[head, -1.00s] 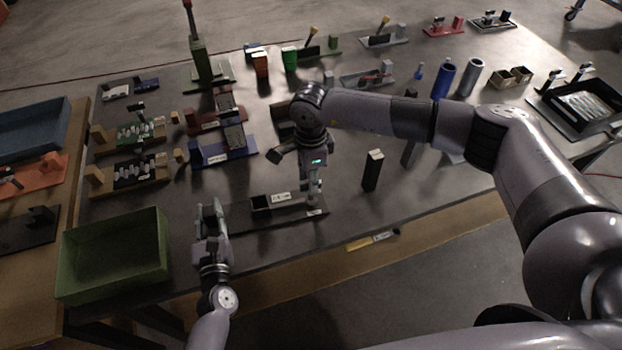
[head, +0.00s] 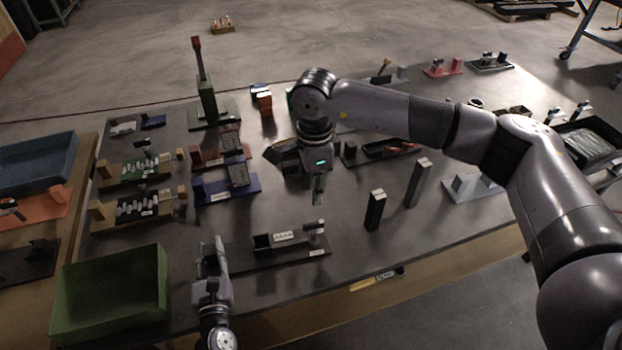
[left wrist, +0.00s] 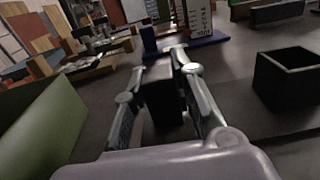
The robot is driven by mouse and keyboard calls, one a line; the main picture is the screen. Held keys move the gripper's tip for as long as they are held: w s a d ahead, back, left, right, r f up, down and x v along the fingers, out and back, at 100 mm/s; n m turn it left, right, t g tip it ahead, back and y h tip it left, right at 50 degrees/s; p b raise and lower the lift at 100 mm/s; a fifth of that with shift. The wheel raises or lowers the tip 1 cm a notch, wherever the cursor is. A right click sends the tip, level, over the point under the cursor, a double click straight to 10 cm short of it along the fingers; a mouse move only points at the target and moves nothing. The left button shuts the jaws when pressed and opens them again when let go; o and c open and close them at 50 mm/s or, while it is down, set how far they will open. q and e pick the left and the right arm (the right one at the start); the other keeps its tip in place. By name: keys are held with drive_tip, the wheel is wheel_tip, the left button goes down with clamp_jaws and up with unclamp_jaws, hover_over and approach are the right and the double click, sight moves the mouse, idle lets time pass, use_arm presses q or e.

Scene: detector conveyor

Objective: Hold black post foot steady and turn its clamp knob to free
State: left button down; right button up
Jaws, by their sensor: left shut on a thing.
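The black post foot (head: 285,255) is a long dark base lying near the table's front edge. It carries an open black socket box with a white label (head: 284,236) and, at its right end, a small upright clamp with a knob (head: 315,232). My left gripper (head: 212,252) is shut on the black block at the foot's left end. In the left wrist view this block (left wrist: 163,103) sits between the two fingers, and the empty-looking socket box (left wrist: 287,80) is at the right. My right gripper (head: 318,192) points down above the clamp, apart from it; its finger opening is unclear.
A black post (head: 375,210) and a grey post (head: 417,183) stand right of the foot. A green bin (head: 110,295) stands at the left. Several fixtures, including a blue one (head: 226,190), fill the table behind. Bare table lies between foot and posts.

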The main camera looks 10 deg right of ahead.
use_arm(q)
drive_tip(key=c, duration=1.3)
unclamp_jaws()
